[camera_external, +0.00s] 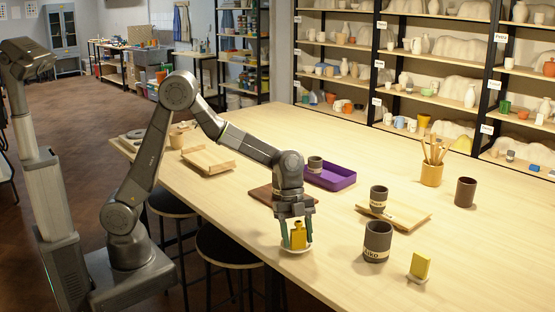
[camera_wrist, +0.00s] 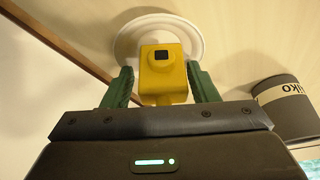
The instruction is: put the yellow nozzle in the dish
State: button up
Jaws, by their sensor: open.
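The yellow nozzle (camera_wrist: 163,78) is upright over the white dish (camera_wrist: 126,42), a blocky body with a dark square opening showing in the wrist view. It also shows in the external view (camera_external: 298,236), within the rim of the dish (camera_external: 290,250), and looks to rest in it. My gripper (camera_wrist: 161,84) is open, its green fingers on either side of the nozzle with a small gap at each side. In the external view my gripper (camera_external: 296,232) is low over the table's near edge. The dish's near part is hidden in the wrist view.
A dark grey labelled cup (camera_external: 377,242) stands close to the right. A yellow block (camera_external: 419,265) on a small white base stands farther right. A wooden board with a grey cup (camera_external: 379,198), a purple tray (camera_external: 334,181) and a brown cup (camera_external: 465,192) are farther back.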

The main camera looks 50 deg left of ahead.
jog(key=shift+w+a+r+p, duration=0.1)
jog(key=shift+r+p, duration=0.2)
jog(key=shift+r, duration=0.4)
jog(key=v, duration=1.1)
jog(key=shift+b, duration=0.35)
jog(key=shift+a+r, duration=0.1)
jog(key=shift+r, duration=0.05)
